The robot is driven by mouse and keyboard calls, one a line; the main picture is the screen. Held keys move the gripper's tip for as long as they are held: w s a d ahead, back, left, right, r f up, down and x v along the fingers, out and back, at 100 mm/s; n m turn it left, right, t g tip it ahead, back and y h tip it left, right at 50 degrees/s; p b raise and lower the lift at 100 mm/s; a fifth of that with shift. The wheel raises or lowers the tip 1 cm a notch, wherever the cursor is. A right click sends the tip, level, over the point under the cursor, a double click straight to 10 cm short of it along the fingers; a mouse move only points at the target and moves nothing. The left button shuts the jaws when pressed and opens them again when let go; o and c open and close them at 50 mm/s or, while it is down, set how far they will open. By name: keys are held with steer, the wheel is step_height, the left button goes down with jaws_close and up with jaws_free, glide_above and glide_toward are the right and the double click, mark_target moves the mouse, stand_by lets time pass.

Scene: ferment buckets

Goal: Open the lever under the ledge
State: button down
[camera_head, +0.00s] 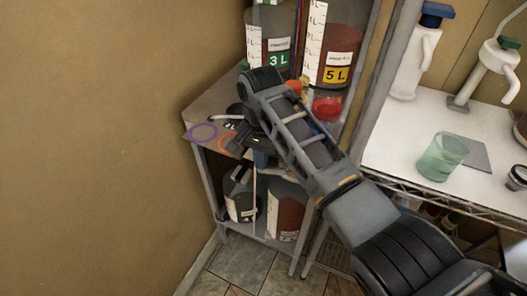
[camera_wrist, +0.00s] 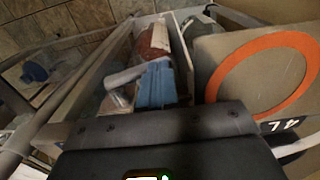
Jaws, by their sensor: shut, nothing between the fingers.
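My gripper (camera_head: 262,158) reaches down in front of the ledge (camera_head: 213,107) of the metal stand. Its blue fingers (camera_wrist: 156,86) are shut together and empty in the wrist view, pointing below the ledge's edge. I cannot clearly make out the lever. A pale rounded piece (camera_wrist: 123,78) lies just left of the fingers in the wrist view; I cannot tell whether it is part of the lever or whether the fingers touch it. The ledge shows in the wrist view at right (camera_wrist: 215,55), with an orange ring (camera_wrist: 265,75) and a "4 L" mark. My arm hides much of the ledge in the head view.
Buckets marked 3 L (camera_head: 268,48) and 5 L (camera_head: 338,62) stand above. A purple ring (camera_head: 203,132) lies on the ledge. A white counter (camera_head: 410,138) with a green cup (camera_head: 443,158) is at right.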

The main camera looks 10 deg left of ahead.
steer(key=shift+r, duration=0.1)
stand_by(0.3)
steer(key=shift+r+p, duration=0.75)
steer(key=shift+p, duration=0.2)
step_height(320, 180, up, 8)
steer(key=shift+f+b, duration=0.15)
steer(key=shift+b, duration=0.3)
